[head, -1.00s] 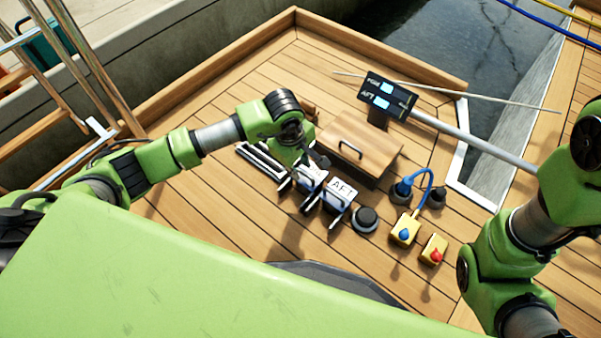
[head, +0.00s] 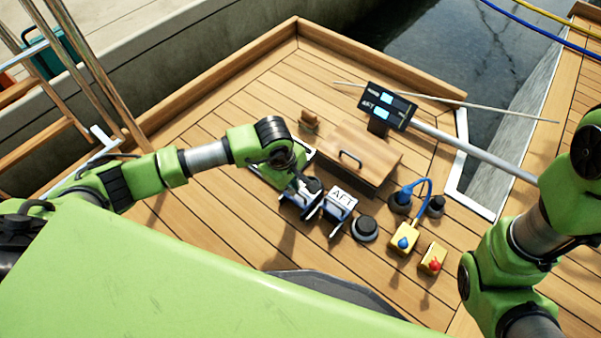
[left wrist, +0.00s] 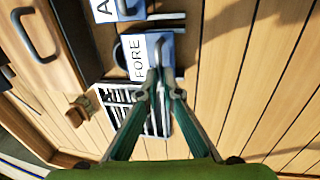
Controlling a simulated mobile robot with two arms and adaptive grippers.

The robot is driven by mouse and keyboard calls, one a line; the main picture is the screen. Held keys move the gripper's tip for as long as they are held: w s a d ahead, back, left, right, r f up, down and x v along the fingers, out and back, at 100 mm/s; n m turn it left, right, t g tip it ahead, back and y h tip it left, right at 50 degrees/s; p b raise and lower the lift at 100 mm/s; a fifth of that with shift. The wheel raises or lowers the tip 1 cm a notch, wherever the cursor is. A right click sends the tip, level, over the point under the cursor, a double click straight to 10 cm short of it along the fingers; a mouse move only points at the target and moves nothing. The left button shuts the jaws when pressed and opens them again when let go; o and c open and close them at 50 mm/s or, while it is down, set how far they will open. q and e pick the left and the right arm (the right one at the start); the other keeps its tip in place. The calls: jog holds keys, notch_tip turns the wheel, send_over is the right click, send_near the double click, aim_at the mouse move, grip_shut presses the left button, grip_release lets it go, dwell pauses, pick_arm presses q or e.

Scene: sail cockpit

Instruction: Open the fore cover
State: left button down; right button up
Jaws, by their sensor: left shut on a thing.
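The fore cover (left wrist: 137,58) is a blue piece with a white FORE label in the left wrist view. A dark handle bar shows at its right end. My left gripper (left wrist: 161,80) is shut on the fore cover's handle, with both fingertips close together there. In the head view my left gripper (head: 304,187) hides most of the fore cover. The cover looks down, but its exact angle is hard to tell. The blue aft cover (head: 341,198), labelled AFT, stands just to its right. My right gripper is outside both views.
A wooden hatch box (head: 360,152) with a dark handle lies behind the covers. A slatted grille (left wrist: 123,97) lies beside the fore cover. A display (head: 387,105) stands behind.

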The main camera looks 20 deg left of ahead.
pick_arm(q)
jog(key=s, duration=0.2)
jog(key=s+a+p, duration=0.1)
jog(key=shift+s+a, duration=0.2)
jog(key=shift+s, duration=0.15)
jog(key=c, duration=2.2)
grip_release()
jog(key=shift+s+a+r, duration=0.15)
jog(key=shift+s+r, duration=0.2)
jog(key=shift+r, duration=1.6)
jog(key=shift+s+a+r, duration=0.1)
jog(key=shift+s+r, duration=0.3)
jog(key=shift+r, duration=1.55)
jog(key=shift+s+a+r, duration=0.15)
jog(key=shift+s+r, duration=0.2)
jog(key=shift+r, duration=1.6)
